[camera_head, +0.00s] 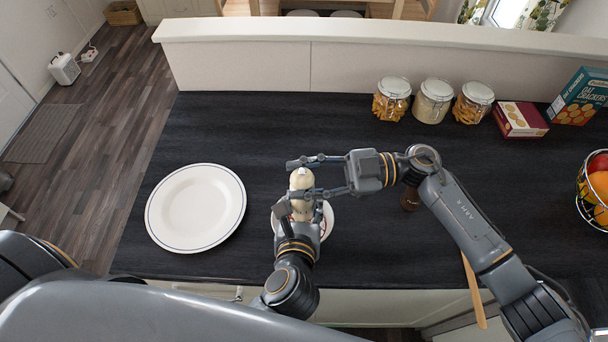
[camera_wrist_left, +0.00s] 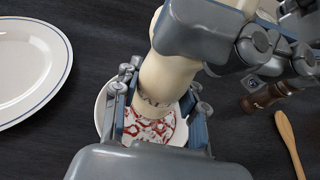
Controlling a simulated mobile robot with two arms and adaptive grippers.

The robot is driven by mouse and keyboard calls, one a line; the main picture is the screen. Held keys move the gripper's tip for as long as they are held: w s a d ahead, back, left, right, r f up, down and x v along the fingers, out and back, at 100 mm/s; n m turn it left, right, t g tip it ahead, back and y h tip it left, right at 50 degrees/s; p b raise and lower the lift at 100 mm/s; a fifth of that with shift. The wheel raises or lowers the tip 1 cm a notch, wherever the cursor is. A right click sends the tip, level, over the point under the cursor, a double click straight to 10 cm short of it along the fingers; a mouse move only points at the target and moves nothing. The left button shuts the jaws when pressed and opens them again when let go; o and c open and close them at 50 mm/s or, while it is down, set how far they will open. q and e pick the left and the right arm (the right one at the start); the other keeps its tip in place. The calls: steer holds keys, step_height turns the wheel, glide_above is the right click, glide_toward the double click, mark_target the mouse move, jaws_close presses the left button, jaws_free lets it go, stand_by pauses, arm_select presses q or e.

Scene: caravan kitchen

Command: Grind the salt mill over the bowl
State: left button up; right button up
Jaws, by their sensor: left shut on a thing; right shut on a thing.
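The cream salt mill (camera_head: 301,181) stands roughly upright over the bowl (camera_head: 328,219), with lettering on its lower body in the left wrist view (camera_wrist_left: 160,88). My left gripper (camera_head: 298,214) is shut on the mill's lower part. My right gripper (camera_head: 305,178) comes in from the right and is shut on the mill's upper part. The small white bowl has a red pattern inside, which shows below the mill in the left wrist view (camera_wrist_left: 103,112). The grippers hide much of the mill and bowl.
A white plate (camera_head: 195,208) lies left of the bowl. A dark brown mill (camera_head: 410,199) stands right, partly behind my right arm, near a wooden spoon (camera_head: 473,290). Jars (camera_head: 391,99), boxes (camera_head: 520,119) and a fruit basket (camera_head: 597,188) line the back and right. The back-left counter is clear.

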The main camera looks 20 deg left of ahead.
steer(key=m+t+y, duration=0.1)
steer(key=m+t, duration=0.2)
steer(key=t, duration=0.1)
steer(key=shift+s, duration=0.15)
steer(key=shift+m+t+y, duration=0.3)
steer(key=shift+m+t, duration=0.9)
steer(key=shift+t, duration=0.9)
steer(key=o, duration=1.2)
steer(key=shift+d, duration=0.1)
steer(key=d, duration=1.2)
steer(key=shift+s, duration=0.25)
